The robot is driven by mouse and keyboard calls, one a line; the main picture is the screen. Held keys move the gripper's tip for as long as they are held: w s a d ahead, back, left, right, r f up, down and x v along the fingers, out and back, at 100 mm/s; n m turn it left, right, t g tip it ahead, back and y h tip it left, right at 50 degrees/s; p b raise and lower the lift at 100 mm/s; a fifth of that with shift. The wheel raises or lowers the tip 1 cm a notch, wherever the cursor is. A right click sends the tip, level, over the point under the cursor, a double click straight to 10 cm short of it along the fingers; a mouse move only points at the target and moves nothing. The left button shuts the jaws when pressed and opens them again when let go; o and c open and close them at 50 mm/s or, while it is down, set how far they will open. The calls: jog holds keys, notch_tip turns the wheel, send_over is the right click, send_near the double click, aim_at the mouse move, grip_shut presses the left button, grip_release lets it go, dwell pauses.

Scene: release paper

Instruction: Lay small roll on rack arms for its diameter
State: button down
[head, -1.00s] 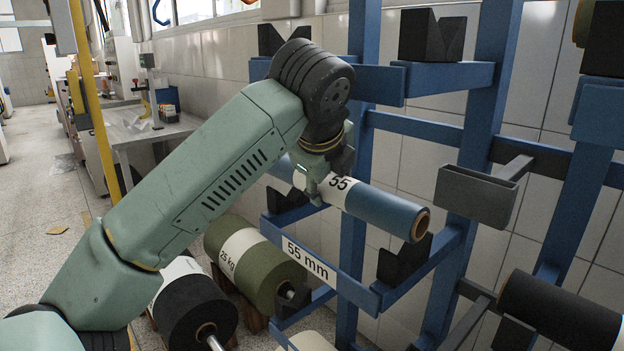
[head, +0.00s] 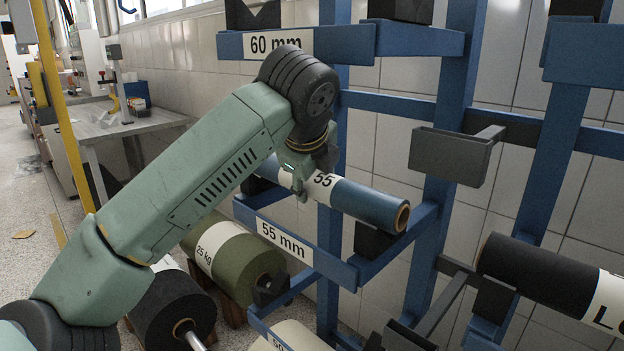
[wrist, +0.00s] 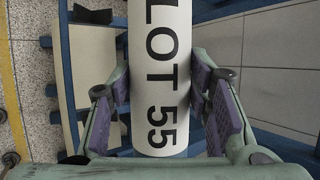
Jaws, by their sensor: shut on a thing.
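The small roll (head: 352,198) is blue with a brown core and a white "LOT 55" label, which fills the middle of the wrist view (wrist: 160,75). My gripper (head: 300,180) is shut on it across the label, with a purple-padded finger on each side in the wrist view (wrist: 160,90). The roll lies roughly level over the rack arms labelled "55 mm" (head: 285,240). Its right end is over a black V-block (head: 376,240) and hides the notch. I cannot tell whether it touches. My gripper and arm partly hide the other end.
A "60 mm" arm pair (head: 420,42) is above. A grey bracket (head: 450,157) sticks out to the right. A black roll (head: 540,275) is at lower right. A green roll (head: 235,250) and a dark roll (head: 172,310) are below left.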

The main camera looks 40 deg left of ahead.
jog(key=shift+f, duration=0.1)
dwell(0.5)
jog(key=c, duration=0.7)
grip_release()
jog(key=shift+c, duration=0.2)
jog(key=v, duration=1.2)
jog(key=shift+d, duration=0.1)
